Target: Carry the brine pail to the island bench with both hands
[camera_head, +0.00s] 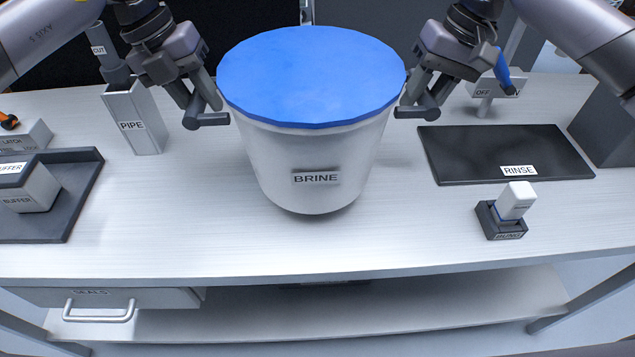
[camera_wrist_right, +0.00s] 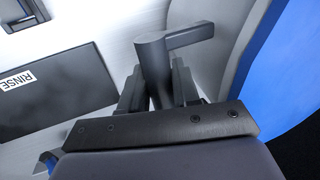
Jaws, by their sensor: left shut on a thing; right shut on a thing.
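The brine pail (camera_head: 318,150) is white with a flat blue top and a BRINE label. It is upright at the middle of the bench (camera_head: 240,235); I cannot tell whether its base touches the bench top. My left gripper (camera_head: 205,112) is shut on the pail's left handle (camera_head: 207,121). My right gripper (camera_head: 420,103) is shut on the pail's right handle (camera_head: 424,112). In the right wrist view the dark handle (camera_wrist_right: 165,60) sits between the jaws, beside the pail's wall (camera_wrist_right: 225,50) and blue top (camera_wrist_right: 290,70). The island bench cannot be made out.
A black RINSE mat (camera_head: 470,160) and a small white block in a dark holder (camera_head: 502,215) are at the right. A SEALS drawer (camera_head: 110,298) is below.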

